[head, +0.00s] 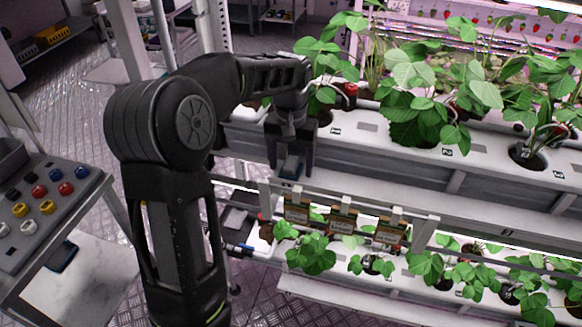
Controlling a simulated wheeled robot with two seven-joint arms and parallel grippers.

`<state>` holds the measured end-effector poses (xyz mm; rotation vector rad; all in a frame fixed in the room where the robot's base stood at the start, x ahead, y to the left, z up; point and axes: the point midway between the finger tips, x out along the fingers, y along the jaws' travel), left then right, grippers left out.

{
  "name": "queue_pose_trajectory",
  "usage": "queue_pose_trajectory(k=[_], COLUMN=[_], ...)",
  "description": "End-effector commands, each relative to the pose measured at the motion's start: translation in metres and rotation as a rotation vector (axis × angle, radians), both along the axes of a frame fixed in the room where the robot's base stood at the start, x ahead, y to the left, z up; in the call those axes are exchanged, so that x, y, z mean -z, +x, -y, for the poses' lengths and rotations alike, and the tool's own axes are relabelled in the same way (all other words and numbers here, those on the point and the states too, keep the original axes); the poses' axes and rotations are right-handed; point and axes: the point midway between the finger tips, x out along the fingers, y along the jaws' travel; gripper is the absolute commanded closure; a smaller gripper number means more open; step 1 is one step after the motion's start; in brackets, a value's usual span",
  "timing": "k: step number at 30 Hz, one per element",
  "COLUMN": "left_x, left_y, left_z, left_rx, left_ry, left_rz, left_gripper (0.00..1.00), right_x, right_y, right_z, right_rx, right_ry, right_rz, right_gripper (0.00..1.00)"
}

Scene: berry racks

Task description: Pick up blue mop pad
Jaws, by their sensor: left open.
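My left gripper (289,172) points down in front of the upper planter rail, with its two fingers apart. A small blue-grey patch (290,167) shows between the fingers. It may be the blue mop pad, but I cannot tell, nor whether the fingers touch it. A flat dark-blue item (63,256) lies on the lower white shelf of the cart at left, well away from the gripper; I cannot tell what it is. My right gripper is not in view.
White planter rails (480,157) with leafy strawberry plants fill the right side. Below the gripper hangs a bracket rail with several brown-labelled packs (341,219). A cart with coloured knobs (47,206) stands at left. Patterned floor (75,110) is clear behind it.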

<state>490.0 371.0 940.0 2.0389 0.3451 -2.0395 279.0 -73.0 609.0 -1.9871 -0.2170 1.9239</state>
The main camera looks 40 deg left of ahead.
Motion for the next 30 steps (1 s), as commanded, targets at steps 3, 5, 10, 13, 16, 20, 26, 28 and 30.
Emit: queue_pose_trajectory(k=[3, 5, 10, 13, 16, 20, 26, 28, 30], left_x=[-0.0002, -0.0003, -0.0004, -0.0004, -0.0004, -0.0004, -0.0004, -0.0004, -0.0004], left_y=[0.0001, 0.0001, 0.0001, 0.0001, 0.0001, 0.0001, 0.0001, 0.0001, 0.0001], left_z=[-0.0001, 0.0000, 0.0000, 0.0000, 0.0000, 0.0000, 0.0000, 0.0000, 0.0000], left_rx=[0.000, 0.000, 0.000, 0.000, 0.000, 0.000, 0.000, 0.000, 0.000], left_ry=[0.000, 0.000, 0.000, 0.000, 0.000, 0.000, 0.000, 0.000, 0.000], left_rz=[0.000, 0.000, 0.000, 0.000, 0.000, 0.000, 0.000, 0.000, 0.000], left_gripper=[0.29, 0.29, 0.30, 0.38, 0.46, 0.57, 0.73, 0.79, 0.85], right_x=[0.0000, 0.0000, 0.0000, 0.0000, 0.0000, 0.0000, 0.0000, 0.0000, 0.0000], right_y=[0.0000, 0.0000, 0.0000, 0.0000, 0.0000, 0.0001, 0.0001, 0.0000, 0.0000], right_z=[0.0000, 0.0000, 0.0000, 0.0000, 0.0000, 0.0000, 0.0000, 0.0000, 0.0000], right_rx=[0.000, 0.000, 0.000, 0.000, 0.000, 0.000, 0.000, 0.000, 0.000], right_ry=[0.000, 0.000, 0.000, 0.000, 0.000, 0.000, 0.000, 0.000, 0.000], right_rz=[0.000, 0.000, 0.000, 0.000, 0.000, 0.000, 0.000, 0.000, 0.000], right_gripper=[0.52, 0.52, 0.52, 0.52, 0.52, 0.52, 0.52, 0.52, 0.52])
